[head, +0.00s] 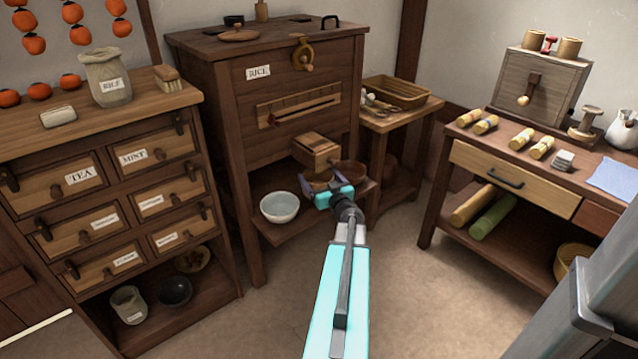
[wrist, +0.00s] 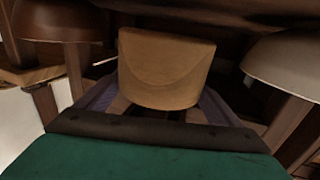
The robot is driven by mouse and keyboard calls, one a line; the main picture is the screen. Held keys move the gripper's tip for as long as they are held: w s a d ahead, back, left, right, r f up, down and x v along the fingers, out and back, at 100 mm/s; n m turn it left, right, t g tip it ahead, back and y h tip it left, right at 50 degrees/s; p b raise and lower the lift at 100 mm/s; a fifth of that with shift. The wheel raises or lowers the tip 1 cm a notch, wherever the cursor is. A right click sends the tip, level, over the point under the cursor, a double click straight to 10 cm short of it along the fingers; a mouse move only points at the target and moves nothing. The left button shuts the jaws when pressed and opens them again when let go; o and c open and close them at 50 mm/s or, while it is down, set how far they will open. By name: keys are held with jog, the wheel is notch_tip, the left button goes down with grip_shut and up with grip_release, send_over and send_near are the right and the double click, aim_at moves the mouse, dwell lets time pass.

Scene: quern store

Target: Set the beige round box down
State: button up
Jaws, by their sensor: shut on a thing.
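The beige round box (wrist: 165,68) is between the fingers of my gripper (wrist: 160,105) in the wrist view, with a curved lower edge facing me. In the head view my gripper (head: 324,184), with purple fingers and a teal body, reaches in over the low shelf (head: 270,231) of the rice cabinet. It is shut on the box, which shows there only as a small beige patch below the wooden chute. Whether the box touches the shelf cannot be told.
A white bowl (head: 279,207) stands left of my gripper and a brown bowl (head: 351,172) right of it, both close. The wooden chute (head: 316,150) juts out just above. The rice cabinet (head: 240,110) stands behind. Open floor (head: 400,270) lies at front right.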

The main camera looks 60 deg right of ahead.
aim_at(312, 176)
jog(key=shift+w+d+f+b, duration=0.1)
jog(key=shift+w+f+b, duration=0.1)
jog(key=shift+f+b, duration=0.35)
jog(key=shift+w+d+f+b, duration=0.15)
jog(key=shift+f+b, duration=0.15)
jog(key=shift+f, duration=0.85)
jog(key=shift+f, duration=0.15)
jog(key=o, duration=1.2)
jog(key=shift+s+a, duration=0.25)
jog(key=shift+s, duration=0.1)
jog(key=p+v, duration=0.2)
jog(key=v, duration=0.9)
jog(key=shift+s+a, duration=0.1)
